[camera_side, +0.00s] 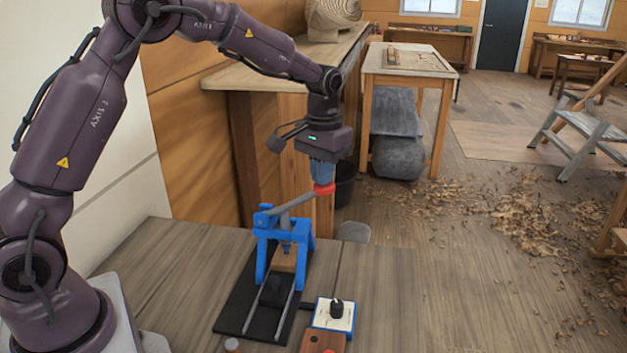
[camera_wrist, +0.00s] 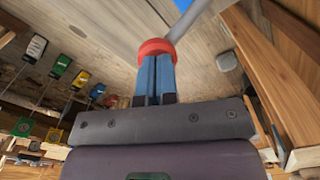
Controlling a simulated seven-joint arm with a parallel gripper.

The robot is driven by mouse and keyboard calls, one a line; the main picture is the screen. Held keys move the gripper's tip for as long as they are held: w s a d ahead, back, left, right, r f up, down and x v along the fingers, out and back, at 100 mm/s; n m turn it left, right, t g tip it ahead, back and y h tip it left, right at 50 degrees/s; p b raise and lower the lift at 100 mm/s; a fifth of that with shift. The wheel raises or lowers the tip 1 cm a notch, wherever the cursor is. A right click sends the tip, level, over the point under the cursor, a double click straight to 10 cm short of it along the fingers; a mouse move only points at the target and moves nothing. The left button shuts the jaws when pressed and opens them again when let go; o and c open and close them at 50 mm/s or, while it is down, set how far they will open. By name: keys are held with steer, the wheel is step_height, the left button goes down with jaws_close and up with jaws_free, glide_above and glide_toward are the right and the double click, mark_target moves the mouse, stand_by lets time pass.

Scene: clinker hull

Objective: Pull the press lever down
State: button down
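The blue press (camera_side: 262,255) stands on a black base on the table. Its grey lever (camera_side: 293,203) slopes up to the right and ends in a red knob (camera_side: 325,189). My gripper (camera_side: 321,180) points down, with its blue fingertips right at the top of the red knob. In the wrist view the two blue fingers (camera_wrist: 156,58) lie side by side with only a thin line between them, so they look shut. The red knob (camera_wrist: 156,45) shows just beyond the fingertips, not between them. The fingers hide part of it; I cannot tell whether they touch.
A white box with a black dial (camera_side: 336,310) and a brown wooden block (camera_side: 322,342) sit in front of the press. The wooden table (camera_side: 190,255) is bare to its left. A dark bin (camera_side: 345,185) and a workbench stand behind, off the table.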

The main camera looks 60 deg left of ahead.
steer(key=shift+w+d+f, duration=0.15)
steer(key=shift+f, duration=0.3)
